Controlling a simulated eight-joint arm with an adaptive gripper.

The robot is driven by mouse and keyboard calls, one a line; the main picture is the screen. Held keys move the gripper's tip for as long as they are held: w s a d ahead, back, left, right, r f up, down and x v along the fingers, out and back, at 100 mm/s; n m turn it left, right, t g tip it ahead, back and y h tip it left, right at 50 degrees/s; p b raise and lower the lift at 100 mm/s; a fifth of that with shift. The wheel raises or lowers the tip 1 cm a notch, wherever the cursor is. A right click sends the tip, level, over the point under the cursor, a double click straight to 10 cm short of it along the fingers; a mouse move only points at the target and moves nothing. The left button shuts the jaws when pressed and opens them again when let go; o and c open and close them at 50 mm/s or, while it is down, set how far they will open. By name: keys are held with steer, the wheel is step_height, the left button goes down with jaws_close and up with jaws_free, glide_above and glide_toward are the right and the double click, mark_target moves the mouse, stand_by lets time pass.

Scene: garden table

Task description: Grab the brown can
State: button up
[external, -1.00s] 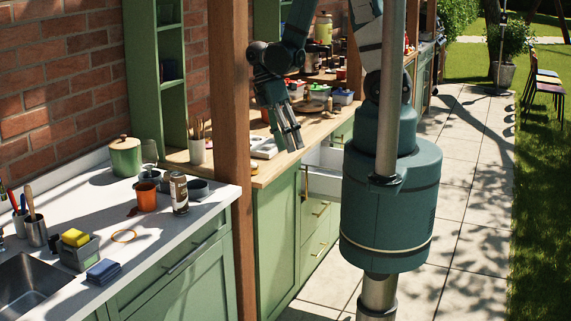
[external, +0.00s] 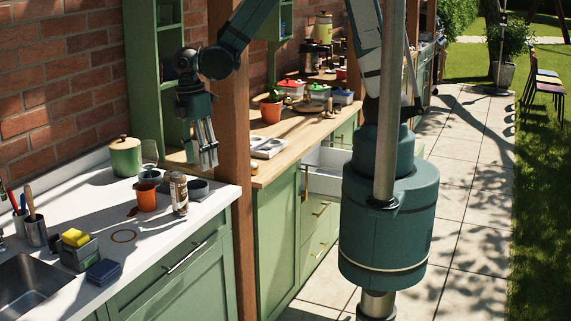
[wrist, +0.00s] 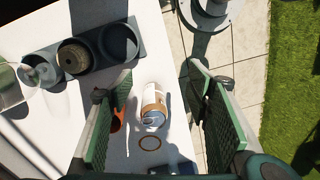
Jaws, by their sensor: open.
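The brown can (external: 179,194) stands upright near the front edge of the white counter. It also shows in the wrist view (wrist: 154,105), between my fingers, with its silver top visible. My gripper (external: 207,158) is open and empty, pointing down. It is above the counter, higher than the can and a little to its right in the external view. In the wrist view the gripper fingers (wrist: 162,85) stand wide apart on either side of the can, not touching it.
An orange cup (external: 146,197) stands close to the left of the can. A dark tray (wrist: 122,40) with round containers is behind. A ring (external: 123,236), a sponge caddy (external: 79,252) and a sink (external: 28,286) are further left. A wooden post (external: 235,150) rises right of my gripper.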

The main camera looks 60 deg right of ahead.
steer(key=b, duration=0.1)
glide_above(178, 184)
steer(key=w+d, duration=0.2)
steer(key=shift+s+d+r+n+t, duration=0.1)
steer(key=shift+s+r+n+t, duration=0.1)
steer(key=shift+r+n+t, duration=0.2)
steer(key=shift+f, duration=1.3)
steer(key=shift+f, duration=0.1)
steer(key=shift+f, duration=2.5)
steer(key=c, duration=1.1)
steer(key=shift+r, duration=0.2)
